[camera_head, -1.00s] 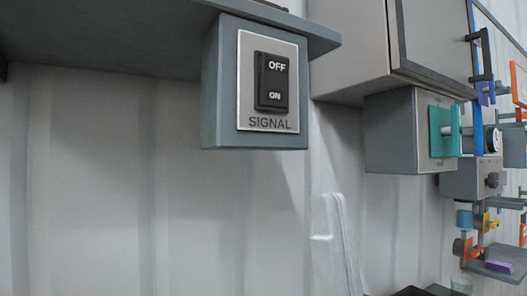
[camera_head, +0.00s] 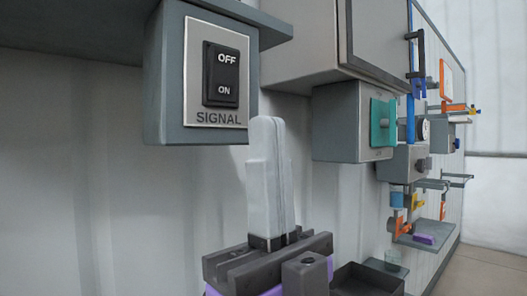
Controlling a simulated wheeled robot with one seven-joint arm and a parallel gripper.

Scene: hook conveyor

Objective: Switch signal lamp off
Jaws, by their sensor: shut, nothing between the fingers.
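The signal switch (camera_head: 221,76) is a black rocker with OFF at the top and ON at the bottom. It sits on a silver plate marked SIGNAL, on a grey box (camera_head: 165,85) under a shelf. I cannot tell which end is pressed in. No lamp is identifiable in view. My gripper (camera_head: 267,125) points upward with its pale fingers shut and empty. In the picture its tips are just below and right of the switch plate, overlapping the box's lower right edge. I see no contact with the rocker.
A grey shelf (camera_head: 85,32) overhangs at the upper left. Several small fixtures and a low shelf (camera_head: 425,240) lie farther right. The wall below the switch is bare.

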